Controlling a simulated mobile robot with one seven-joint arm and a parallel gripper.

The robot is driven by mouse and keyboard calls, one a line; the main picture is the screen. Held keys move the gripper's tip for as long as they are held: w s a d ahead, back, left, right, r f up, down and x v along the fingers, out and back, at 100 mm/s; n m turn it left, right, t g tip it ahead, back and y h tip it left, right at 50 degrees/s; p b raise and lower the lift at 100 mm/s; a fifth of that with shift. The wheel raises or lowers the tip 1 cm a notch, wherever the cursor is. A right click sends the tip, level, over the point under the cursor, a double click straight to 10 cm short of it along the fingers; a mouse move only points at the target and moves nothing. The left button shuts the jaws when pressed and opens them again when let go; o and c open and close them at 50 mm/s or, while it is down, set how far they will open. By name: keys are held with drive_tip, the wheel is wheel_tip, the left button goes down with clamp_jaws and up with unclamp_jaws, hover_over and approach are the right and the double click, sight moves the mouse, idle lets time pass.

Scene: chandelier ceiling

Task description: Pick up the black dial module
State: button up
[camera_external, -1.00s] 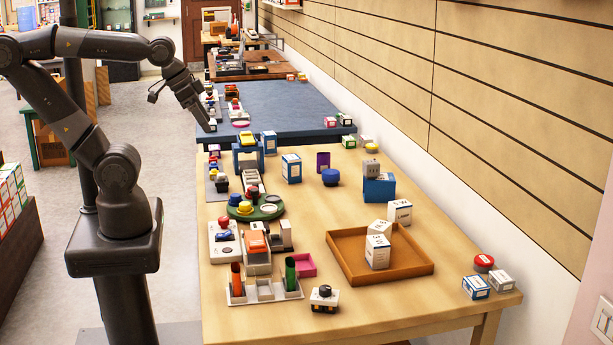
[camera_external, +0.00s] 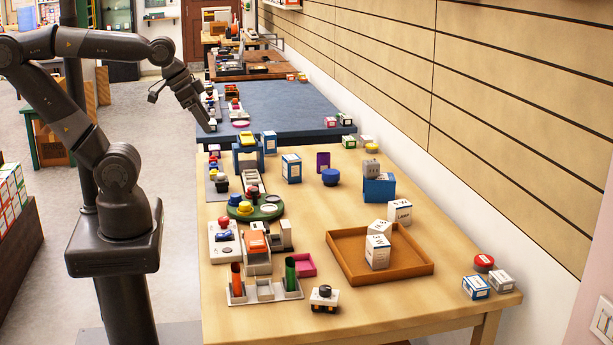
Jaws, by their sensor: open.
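A small white block with a black knob on top (camera_external: 324,297) stands near the front edge of the wooden table; it looks like the black dial module. Its front face has dark patches. Nothing touches it. My gripper (camera_external: 208,126) is high at the upper left, pointing down and to the right, far from this block. It is open and empty, seen small against the blue table behind it.
Left of the block is a white holder (camera_external: 265,291) with orange and green cylinders. A brown tray (camera_external: 345,266) holds white boxes. Bare table lies right of the block.

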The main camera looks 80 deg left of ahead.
drive_tip(key=g, duration=0.6)
hover_over(221, 174)
wheel_tip(221, 174, down, 17)
drive_tip(key=shift+d+f, duration=0.15)
drive_tip(key=shift+s+f, duration=0.1)
drive_tip(key=shift+f, duration=0.25)
drive_tip(key=f, duration=1)
drive_tip(key=shift+a+f, duration=0.25)
drive_tip(key=c, duration=1.1)
